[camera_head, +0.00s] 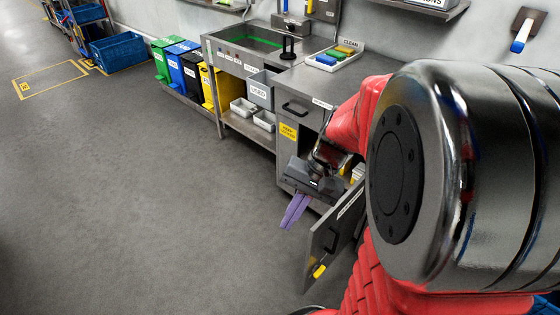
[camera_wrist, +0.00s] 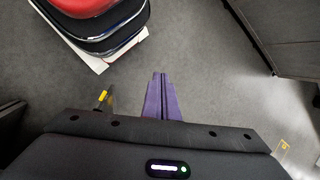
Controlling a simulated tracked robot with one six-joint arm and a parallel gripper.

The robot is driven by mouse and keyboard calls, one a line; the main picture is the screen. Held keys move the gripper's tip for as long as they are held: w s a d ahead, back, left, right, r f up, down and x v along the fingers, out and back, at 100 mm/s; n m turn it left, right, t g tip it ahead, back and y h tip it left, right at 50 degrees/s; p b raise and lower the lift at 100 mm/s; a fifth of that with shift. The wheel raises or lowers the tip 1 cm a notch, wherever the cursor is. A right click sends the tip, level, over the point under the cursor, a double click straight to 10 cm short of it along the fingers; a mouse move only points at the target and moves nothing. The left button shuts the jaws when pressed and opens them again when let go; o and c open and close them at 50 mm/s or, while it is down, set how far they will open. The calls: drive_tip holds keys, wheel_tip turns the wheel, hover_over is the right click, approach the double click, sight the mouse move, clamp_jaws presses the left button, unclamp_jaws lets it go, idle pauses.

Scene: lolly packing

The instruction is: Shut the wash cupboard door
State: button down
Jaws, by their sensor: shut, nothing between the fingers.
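The wash cupboard door (camera_head: 336,238) is a grey metal panel standing ajar, swung out over the floor, with a dark handle, a white label and a yellow mark low down. The grey metal cupboard (camera_head: 290,155) is behind it; my arm hides much of its opening. My gripper (camera_head: 294,211) has purple fingers, held together and empty, pointing down just left of the door. A gap shows between fingers and door in the head view. In the wrist view the fingers (camera_wrist: 162,97) are over bare floor; a thin dark piece with yellow beside them is probably the door.
The metal counter (camera_head: 300,82) bears a tray of coloured items (camera_head: 335,56). A drawer (camera_head: 297,108) is above the cupboard. A sink (camera_head: 248,40) and several coloured bins (camera_head: 190,65) stand further left. The floor (camera_head: 150,200) left of my gripper is clear.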

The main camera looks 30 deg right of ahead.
sight(322, 226)
drive_tip(key=d+f+m+t+y, duration=0.65)
drive_tip(key=d+f+m, duration=0.55)
drive_tip(key=d+f, duration=0.2)
drive_tip(key=s+d+f+m+t+h, duration=0.2)
drive_tip(key=s+d+f+m+t, duration=0.2)
drive_tip(key=f, duration=0.3)
drive_tip(key=s+d+f+m+t+h, duration=0.3)
drive_tip(key=d+f+m+t, duration=0.3)
drive_tip(key=f+m, duration=0.1)
drive_tip(key=shift+s+d+f+m+h, duration=0.3)
drive_tip(key=shift+s+d+f+h, duration=0.05)
drive_tip(key=shift+f, duration=0.1)
drive_tip(key=shift+w, duration=0.1)
drive_tip(key=shift+x, duration=6.9)
drive_tip(key=shift+r, duration=0.1)
drive_tip(key=shift+w+a, duration=0.1)
